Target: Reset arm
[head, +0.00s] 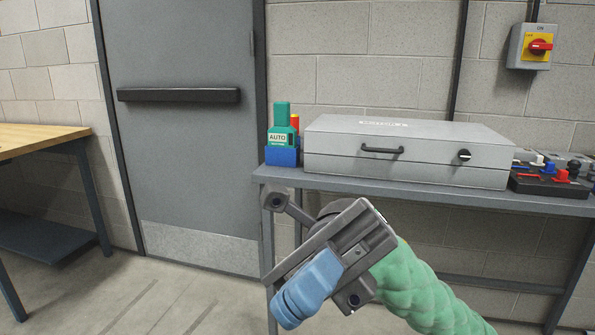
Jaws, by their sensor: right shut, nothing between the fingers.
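My right gripper (288,303) is at the lower middle of the head view, in front of the grey bench. Its arm, in a green sleeve, comes in from the lower right. Its blue fingers are shut with nothing between them and point down to the left. It appears apart from the bench. My left gripper is not in view.
A grey bench (440,192) carries a grey case (400,145), a blue holder (283,157) with a green AUTO device (281,128), and a control panel (548,183). A wooden table (35,137) stands left. A door (180,150) and open floor (150,290) lie between.

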